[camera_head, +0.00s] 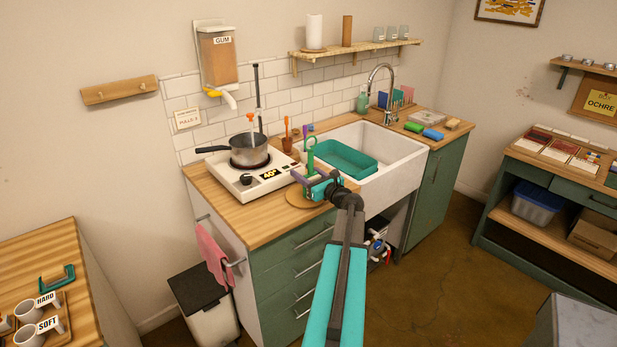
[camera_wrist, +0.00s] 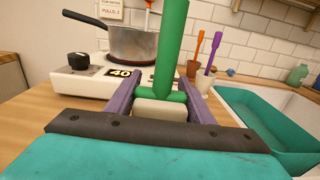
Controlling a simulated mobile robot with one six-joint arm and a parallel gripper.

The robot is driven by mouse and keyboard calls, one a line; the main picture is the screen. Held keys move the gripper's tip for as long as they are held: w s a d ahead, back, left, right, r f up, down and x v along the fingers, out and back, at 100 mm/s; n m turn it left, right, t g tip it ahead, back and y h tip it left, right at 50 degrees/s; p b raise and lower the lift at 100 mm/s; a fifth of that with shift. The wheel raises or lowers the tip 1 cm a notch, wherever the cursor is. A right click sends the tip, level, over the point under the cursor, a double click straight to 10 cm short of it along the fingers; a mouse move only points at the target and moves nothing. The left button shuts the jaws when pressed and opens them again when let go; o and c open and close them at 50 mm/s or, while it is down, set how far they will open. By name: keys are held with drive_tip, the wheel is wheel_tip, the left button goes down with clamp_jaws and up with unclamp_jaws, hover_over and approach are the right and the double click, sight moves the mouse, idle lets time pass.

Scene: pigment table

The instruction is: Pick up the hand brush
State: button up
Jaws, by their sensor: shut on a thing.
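The hand brush has an upright green handle (camera_head: 311,153) with a loop at its top. In the wrist view, the green handle (camera_wrist: 172,45) rises from a green crosspiece above a pale block. My gripper (camera_head: 313,184) is over the counter, left of the sink. In the wrist view, its two purple jaws (camera_wrist: 160,100) are closed on either side of the brush's lower part. The brush's underside is hidden, so I cannot tell whether it touches the surface below.
A hot plate (camera_head: 247,175) bearing a saucepan (camera_head: 249,153) stands left of the gripper. A round wooden board (camera_head: 297,199) lies below it. The sink (camera_head: 400,169) holds a teal basin (camera_head: 345,160) to the right. Cups with upright tools (camera_head: 287,145) stand behind.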

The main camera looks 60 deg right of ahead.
drive_tip(key=shift+r, duration=0.1)
drive_tip(key=s+a+r+b, duration=0.2)
drive_tip(key=s+a, duration=0.2)
drive_tip(key=s, duration=0.3)
drive_tip(key=s+a+r+b, duration=0.2)
drive_tip(key=s+a, duration=0.2)
drive_tip(key=s, duration=0.2)
drive_tip(key=shift+s+r+b, duration=0.35)
drive_tip(key=shift+s+r, duration=0.05)
idle(1.4)
